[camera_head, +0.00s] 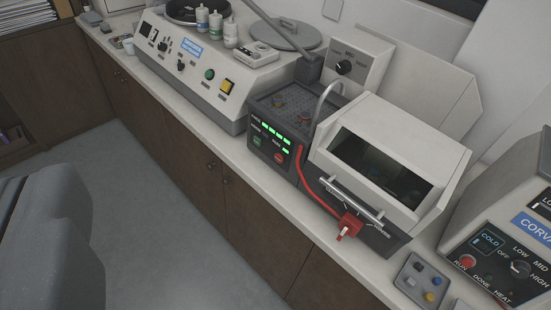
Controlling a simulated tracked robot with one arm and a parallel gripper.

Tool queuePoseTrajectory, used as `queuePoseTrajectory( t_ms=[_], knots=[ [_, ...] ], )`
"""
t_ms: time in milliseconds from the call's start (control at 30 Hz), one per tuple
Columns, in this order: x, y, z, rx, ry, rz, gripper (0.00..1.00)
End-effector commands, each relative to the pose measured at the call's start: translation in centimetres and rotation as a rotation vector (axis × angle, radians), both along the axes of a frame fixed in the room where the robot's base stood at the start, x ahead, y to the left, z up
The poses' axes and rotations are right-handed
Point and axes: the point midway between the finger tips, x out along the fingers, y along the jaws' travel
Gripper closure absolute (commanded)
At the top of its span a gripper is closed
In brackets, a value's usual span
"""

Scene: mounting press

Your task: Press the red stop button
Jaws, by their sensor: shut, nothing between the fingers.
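A round red button (279,158) sits low on the dark front panel of the middle machine (268,135), right of a green button (257,142) and below lit green displays. Its label is too small to read. My gripper (24,178) shows as a large grey shape at the lower left edge, partly cut off by the frame. Its fingers look shut with nothing between them. It is well left of the red button in the picture and apart from it, with floor showing between.
A red hose (310,183) runs beside the button to a red fitting (347,226) below the lidded chamber (385,160). A grinder-like machine (200,70) stands left. A CORVA machine (500,255) with its own red RUN button (467,262) stands right. Grey floor (170,210) is clear.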

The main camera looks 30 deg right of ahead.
Motion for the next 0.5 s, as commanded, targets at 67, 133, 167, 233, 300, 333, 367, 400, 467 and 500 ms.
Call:
queuePoseTrajectory(
  t_ms=[67,133,167,233,300,333,367,400,467,500],
  knots=[
    [0.6,0.0,-0.3,0.007,0.0,0.0,1.0],
    [1.9,0.0,-1.1,0.025,-0.002,0.001,1.0],
    [2.7,0.0,-1.6,0.035,-0.003,0.001,1.0],
    [5.1,-0.1,-3.2,0.068,-0.002,0.0,1.0],
    [8.0,-1.0,-5.1,0.113,-0.011,-0.006,1.0],
    [9.4,-1.4,-6.1,0.135,-0.012,-0.01,1.0],
    [10.7,-1.7,-7.0,0.156,-0.019,-0.016,1.0],
    [12.4,-2.0,-8.4,0.186,-0.023,-0.024,1.0],
    [14.9,-2.6,-10.5,0.227,-0.033,-0.039,1.0],
    [16.5,-3.0,-11.9,0.256,-0.04,-0.051,1.0]
  ],
)
